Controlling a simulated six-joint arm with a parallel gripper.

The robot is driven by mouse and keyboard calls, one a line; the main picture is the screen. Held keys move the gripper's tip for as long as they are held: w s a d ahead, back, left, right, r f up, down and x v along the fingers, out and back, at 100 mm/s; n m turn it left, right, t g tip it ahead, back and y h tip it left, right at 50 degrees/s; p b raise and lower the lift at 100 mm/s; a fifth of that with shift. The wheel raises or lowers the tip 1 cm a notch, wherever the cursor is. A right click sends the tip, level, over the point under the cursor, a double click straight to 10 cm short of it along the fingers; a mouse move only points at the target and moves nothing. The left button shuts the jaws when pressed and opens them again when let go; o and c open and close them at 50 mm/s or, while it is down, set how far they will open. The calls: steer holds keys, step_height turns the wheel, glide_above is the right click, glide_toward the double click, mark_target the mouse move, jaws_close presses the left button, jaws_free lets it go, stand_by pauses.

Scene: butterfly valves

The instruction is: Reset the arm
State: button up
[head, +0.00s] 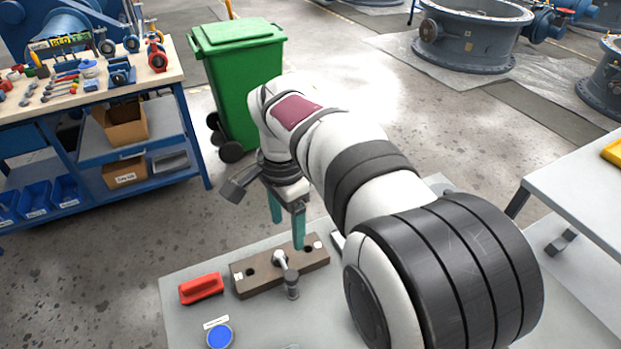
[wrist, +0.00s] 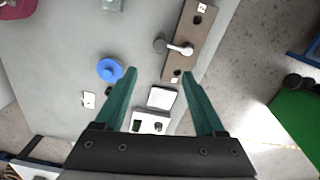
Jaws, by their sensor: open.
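My gripper (head: 287,212) has teal fingers and is open and empty. In the head view it hangs above the far side of the grey table (head: 185,326), over or just behind the brown block (head: 247,282). In the wrist view the gripper (wrist: 158,82) has its two fingers spread wide apart, with nothing between the tips. A small grey valve with a light handle (head: 281,262) is mounted on the brown block; it also shows in the wrist view (wrist: 180,48). My arm hides part of the table in the head view.
A red block-like handle (head: 201,288) and a blue round piece (head: 219,336) lie on the table. A white switch-like box (wrist: 150,122) shows between the fingers' bases. A green bin (head: 240,80) and a blue workbench (head: 90,130) stand on the floor beyond.

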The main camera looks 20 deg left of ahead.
steer(key=s+d+r, duration=0.3)
steer(key=d, duration=0.8)
steer(key=s+d+f+y, duration=0.1)
steer(key=s+d+f, duration=0.1)
steer(key=s+d, duration=0.4)
steer(key=s+d+f+n, duration=0.1)
steer(key=s+d+f, duration=0.1)
steer(key=s+d, duration=0.4)
steer(key=s, duration=0.5)
steer(key=shift+d+f+y, duration=0.25)
steer(key=shift+d+y, duration=0.15)
